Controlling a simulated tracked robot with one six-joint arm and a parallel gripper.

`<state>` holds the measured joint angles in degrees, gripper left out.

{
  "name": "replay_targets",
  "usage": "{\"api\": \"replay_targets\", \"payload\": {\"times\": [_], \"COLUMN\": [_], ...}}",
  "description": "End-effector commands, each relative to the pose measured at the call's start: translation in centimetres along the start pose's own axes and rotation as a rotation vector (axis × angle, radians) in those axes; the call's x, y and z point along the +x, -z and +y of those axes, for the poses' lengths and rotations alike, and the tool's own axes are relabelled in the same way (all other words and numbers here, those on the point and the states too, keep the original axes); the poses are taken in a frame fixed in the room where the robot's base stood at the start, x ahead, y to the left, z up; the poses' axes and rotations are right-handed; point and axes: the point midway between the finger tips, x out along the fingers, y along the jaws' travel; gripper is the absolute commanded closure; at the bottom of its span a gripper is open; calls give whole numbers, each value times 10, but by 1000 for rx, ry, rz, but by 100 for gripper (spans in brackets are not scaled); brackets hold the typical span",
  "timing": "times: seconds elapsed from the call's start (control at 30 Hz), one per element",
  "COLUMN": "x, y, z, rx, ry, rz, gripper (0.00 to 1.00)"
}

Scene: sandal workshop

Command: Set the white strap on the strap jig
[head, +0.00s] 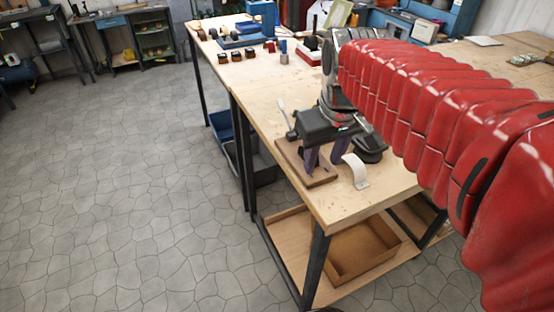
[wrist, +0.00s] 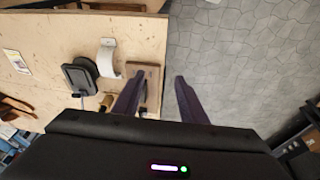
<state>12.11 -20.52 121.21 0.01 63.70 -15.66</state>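The white strap (head: 356,171) is a curved, arched band standing on the bench near its front edge. It also shows in the wrist view (wrist: 107,58), left of my fingers. A brown wooden board (head: 318,180), which looks like the base of the strap jig, lies left of the strap; it also shows in the wrist view (wrist: 152,72). My gripper (head: 324,166) is open and empty, pointing down above the board. In the wrist view my gripper (wrist: 159,76) has one finger over the board and the other over the floor. My gripper hides part of the board.
A dark padded object (wrist: 79,76) stands beside the strap. A light-handled tool (head: 285,115) rises behind the board. The bench edge (head: 262,148) is close to the board. Small items and blue trays (head: 240,41) fill the far bench.

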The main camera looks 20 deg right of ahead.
Motion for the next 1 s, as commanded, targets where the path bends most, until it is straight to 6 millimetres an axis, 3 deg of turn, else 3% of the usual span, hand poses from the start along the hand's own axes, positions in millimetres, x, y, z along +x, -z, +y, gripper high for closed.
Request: {"api": "replay_targets", "payload": {"times": [0.2,0.5,0.9,1.0], "x": [1,13,18,17], "y": [-34,-76,-84,-84], "z": [-39,-78,-84,-84], "rx": [24,63,76,76], "ry": [7,39,49,49], "rz": [93,205,227,227], "gripper": [62,62,62,69]}}
